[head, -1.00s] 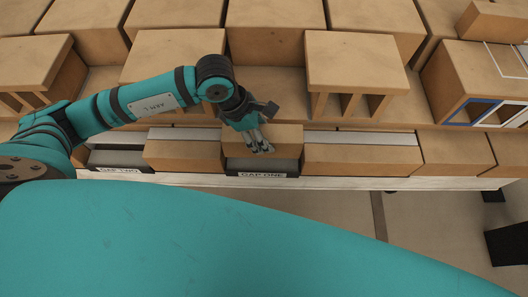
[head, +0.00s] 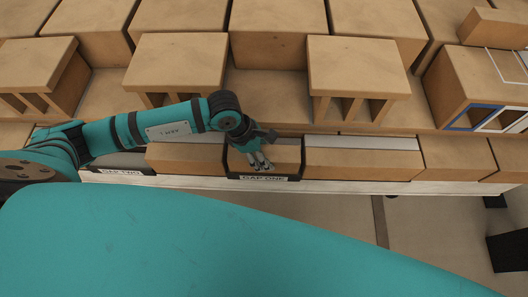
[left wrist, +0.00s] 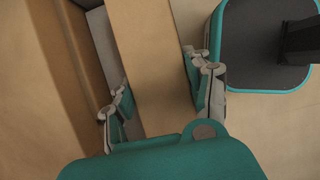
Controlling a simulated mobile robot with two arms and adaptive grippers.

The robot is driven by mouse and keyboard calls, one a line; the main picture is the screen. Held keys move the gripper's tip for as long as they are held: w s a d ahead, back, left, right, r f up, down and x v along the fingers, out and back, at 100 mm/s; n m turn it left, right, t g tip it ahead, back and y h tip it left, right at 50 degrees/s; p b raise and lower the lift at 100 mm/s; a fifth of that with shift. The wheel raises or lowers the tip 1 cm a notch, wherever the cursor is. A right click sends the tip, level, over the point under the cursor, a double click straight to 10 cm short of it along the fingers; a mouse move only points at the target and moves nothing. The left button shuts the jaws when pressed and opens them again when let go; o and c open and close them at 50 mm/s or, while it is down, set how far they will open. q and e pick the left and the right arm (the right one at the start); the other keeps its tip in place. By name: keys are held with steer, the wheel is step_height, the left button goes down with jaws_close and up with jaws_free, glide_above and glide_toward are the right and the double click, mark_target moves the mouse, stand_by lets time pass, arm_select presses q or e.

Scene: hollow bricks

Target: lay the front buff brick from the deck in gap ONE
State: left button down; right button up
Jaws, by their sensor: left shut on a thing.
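The buff brick (head: 287,156) is down in gap ONE, between the neighbouring bricks of the front row and just above the gap's label (head: 262,178). Its top looks about level with its neighbours. My left gripper (head: 258,164) comes from above and is shut on it. In the left wrist view the brick (left wrist: 150,60) runs between the two fingers (left wrist: 160,92), one on each side. Whether the brick touches the bottom of the gap is hidden. My right gripper is not in view.
Gap TWO, with its label (head: 121,172), lies to the left, partly behind my arm. Front-row bricks (head: 185,156) (head: 360,163) flank gap ONE closely. Hollow bricks on legs (head: 362,60) (head: 175,62) stand behind on the deck. A brick with a blue-framed opening (head: 485,85) stands at right.

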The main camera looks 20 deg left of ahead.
arm_select(q)
steer(key=c, duration=0.5)
jaws_free()
steer(key=shift+c, duration=0.2)
steer(key=shift+r+p, duration=0.2)
steer(key=shift+p, duration=0.1)
steer(key=shift+a+r, duration=0.2)
steer(key=shift+r, duration=0.05)
steer(key=v, duration=1.1)
steer(key=shift+b, duration=0.4)
steer(key=shift+s, duration=0.15)
